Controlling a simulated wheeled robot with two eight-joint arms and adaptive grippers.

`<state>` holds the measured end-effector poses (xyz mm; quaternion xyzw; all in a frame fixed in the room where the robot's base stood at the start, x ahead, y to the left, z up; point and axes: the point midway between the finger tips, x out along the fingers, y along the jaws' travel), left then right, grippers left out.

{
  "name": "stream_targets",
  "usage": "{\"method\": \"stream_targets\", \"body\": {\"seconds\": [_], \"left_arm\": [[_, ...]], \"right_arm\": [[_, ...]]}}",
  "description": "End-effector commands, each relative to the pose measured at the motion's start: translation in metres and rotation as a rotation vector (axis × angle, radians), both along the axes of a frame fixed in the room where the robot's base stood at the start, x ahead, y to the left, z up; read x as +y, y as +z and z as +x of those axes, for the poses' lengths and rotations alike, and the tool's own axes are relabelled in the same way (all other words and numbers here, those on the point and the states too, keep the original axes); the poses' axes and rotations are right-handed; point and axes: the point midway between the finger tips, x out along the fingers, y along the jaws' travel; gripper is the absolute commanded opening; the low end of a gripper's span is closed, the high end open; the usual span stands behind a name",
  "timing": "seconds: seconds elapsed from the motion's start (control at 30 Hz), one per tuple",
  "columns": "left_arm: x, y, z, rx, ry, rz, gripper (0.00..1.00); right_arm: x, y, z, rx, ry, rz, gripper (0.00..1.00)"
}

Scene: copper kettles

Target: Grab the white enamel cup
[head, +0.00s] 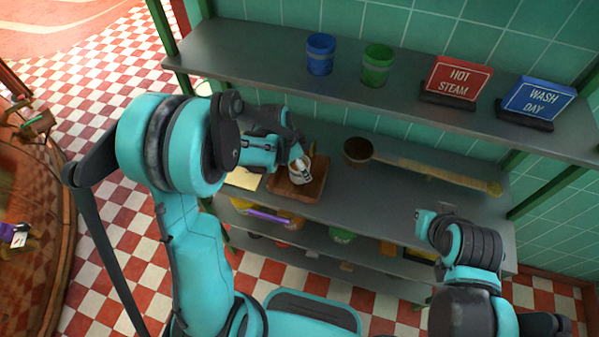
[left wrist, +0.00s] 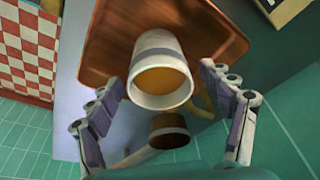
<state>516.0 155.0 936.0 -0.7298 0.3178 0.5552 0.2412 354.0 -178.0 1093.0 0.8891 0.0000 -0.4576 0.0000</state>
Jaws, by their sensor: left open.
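The white enamel cup (head: 301,172) stands on a brown wooden tray (head: 287,188) on the middle shelf. In the left wrist view the cup (left wrist: 158,46) has a pale grey band, and its inside looks amber. My left gripper (head: 297,156) is at the cup in the head view, its fingers partly hidden by the arm. In the left wrist view my left gripper (left wrist: 161,76) is open, with one finger on each side of the cup; contact cannot be told. My right arm is at the lower right; its gripper fingers do not show.
A dark brown pot (head: 357,151) stands right of the tray, beside a long brownish strip (head: 440,172). A blue cup (head: 320,54), a green cup (head: 377,66) and two signs (head: 457,80) stand on the upper shelf. A yellow curved piece (left wrist: 208,100) shows near the right finger.

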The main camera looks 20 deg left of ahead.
Motion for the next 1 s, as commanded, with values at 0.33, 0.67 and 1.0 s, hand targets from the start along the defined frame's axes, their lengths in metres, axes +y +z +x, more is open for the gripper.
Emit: {"method": "stream_targets", "body": {"seconds": [0.33,0.67,1.0], "left_arm": [[0.0,-0.002,0.001,-0.001,0.001,0.0,0.56],[0.0,-0.002,0.001,-0.001,0.001,0.0,0.26],[0.0,0.015,0.001,-0.001,0.001,0.0,0.26]], "right_arm": [[0.0,0.0,0.0,0.0,0.0,0.0,0.0],[0.0,0.0,0.0,0.0,0.0,0.0,0.0],[0.0,0.006,0.0,0.0,0.0,0.0,0.0]]}}
